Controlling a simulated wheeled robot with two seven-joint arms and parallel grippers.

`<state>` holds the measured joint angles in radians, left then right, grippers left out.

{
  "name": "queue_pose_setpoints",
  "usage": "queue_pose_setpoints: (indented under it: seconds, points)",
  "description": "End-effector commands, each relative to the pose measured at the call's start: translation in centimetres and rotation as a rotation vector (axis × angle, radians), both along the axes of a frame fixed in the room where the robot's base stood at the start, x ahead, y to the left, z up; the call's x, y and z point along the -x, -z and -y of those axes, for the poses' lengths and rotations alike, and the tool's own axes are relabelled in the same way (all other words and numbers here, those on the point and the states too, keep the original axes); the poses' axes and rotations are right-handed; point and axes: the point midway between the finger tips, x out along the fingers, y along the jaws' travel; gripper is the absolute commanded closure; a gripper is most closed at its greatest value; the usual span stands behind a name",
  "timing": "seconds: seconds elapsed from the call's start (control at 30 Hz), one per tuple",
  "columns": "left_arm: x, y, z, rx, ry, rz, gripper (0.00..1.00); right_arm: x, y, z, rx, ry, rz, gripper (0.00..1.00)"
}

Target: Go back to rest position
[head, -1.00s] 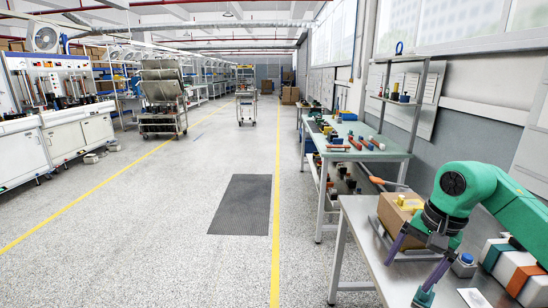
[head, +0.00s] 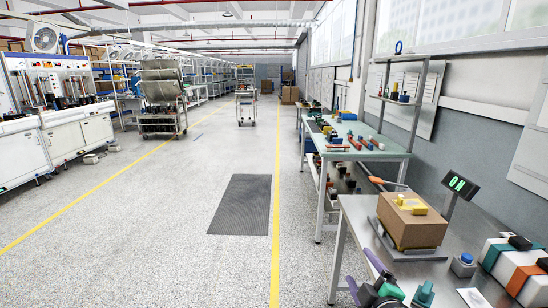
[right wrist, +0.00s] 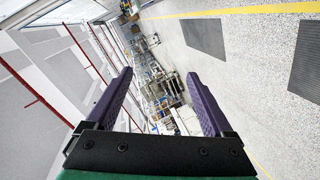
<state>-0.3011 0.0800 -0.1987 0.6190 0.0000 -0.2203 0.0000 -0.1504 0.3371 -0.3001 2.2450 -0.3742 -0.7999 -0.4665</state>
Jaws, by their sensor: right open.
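My left gripper is out of view. A cardboard box (head: 411,228) with a yellow block (head: 411,204) on top sits on a flat metal plate on the near bench. A black display (head: 462,186) behind it shows green "ON". A grey unit with a blue button (head: 465,259) stands right of the box.
The near bench (head: 350,212) also holds white blocks with teal and orange bands (head: 518,265), a small teal thing (head: 423,294) and a white card (head: 474,298). A second bench (head: 385,150) with tools stands beyond. The floor at left (head: 150,240) is clear.

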Motion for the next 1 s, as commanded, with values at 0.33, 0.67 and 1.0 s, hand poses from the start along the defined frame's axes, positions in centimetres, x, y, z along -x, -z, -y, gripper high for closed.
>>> queue_pose_setpoints:
  seconds: [0.33, 0.67, 1.0]
  points:
    - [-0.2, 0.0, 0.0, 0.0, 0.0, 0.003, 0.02, 13.4, 15.2, 3.2, -0.558, 0.438, -0.677, 0.14]
    - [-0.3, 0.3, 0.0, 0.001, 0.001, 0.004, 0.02, 20.7, 23.5, 2.7, -0.714, 0.661, -0.978, 0.14]
    - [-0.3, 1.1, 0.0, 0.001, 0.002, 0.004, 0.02, 22.1, 39.4, 2.7, -0.681, 0.678, -1.041, 0.14]
